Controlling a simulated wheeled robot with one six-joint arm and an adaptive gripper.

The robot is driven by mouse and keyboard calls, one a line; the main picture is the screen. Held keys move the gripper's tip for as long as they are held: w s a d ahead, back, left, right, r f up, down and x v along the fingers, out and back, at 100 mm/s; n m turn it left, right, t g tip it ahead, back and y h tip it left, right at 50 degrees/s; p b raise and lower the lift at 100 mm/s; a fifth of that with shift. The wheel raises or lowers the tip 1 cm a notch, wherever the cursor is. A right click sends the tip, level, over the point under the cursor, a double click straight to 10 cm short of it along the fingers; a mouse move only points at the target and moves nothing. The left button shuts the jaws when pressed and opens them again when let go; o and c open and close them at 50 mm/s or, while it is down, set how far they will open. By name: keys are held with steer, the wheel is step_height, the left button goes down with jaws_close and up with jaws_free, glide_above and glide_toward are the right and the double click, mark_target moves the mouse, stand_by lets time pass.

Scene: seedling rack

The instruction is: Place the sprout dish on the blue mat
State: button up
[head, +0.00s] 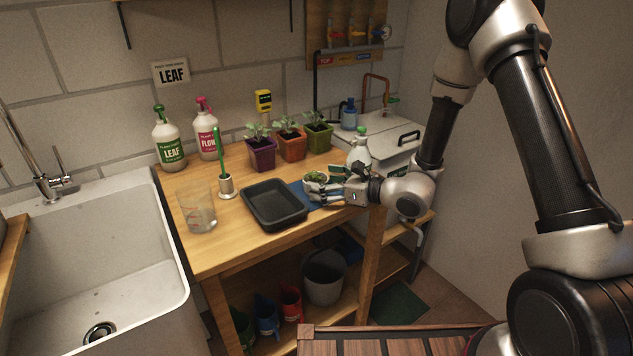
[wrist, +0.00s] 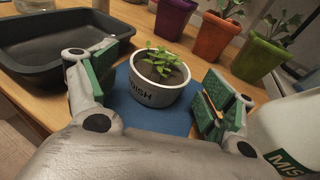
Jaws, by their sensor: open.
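The sprout dish, a small white bowl of soil with green sprouts, stands upright on the blue mat; it shows in the head view (head: 316,177) and in the wrist view (wrist: 157,93). The blue mat (wrist: 178,121) lies on the wooden bench, and part of it also shows in the head view (head: 319,199). My gripper (head: 322,186) is open around the dish, with one green-padded finger on each side. In the wrist view my gripper (wrist: 155,85) has a visible gap between each finger and the dish. My gripper partly hides the mat in the head view.
A black tray (head: 274,204) stands just left of the mat. Three potted seedlings (head: 291,146) stand behind. A white spray bottle (head: 359,152) is close on the right. A glass beaker (head: 197,213) and a holder with a green tool (head: 226,187) are farther left.

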steer(key=v, duration=0.9)
steer(key=s+d+r+n+g, duration=0.1)
steer(key=s+r+n+g, duration=0.35)
steer(key=s+n, duration=0.3)
steer(key=s+d+r+n+g, duration=0.2)
steer(key=s+r+n+g, duration=0.3)
steer(key=s, duration=0.4)
steer(key=s+d+r+n+t+h, duration=0.1)
steer(key=s+d+r+n+h, duration=0.1)
steer(key=d, duration=0.6)
steer(key=s+d+r+n+t+h, duration=0.2)
steer(key=d+r+n+h, duration=0.3)
steer(key=d, duration=0.3)
steer(key=s+d+r+n+t+h, duration=0.2)
steer(key=s+d+r+n+h, duration=0.1)
steer(key=d, duration=0.5)
steer(key=s+n+h, duration=0.1)
steer(key=n+h, duration=0.1)
steer(key=h, duration=0.1)
steer(key=shift+r, duration=0.25)
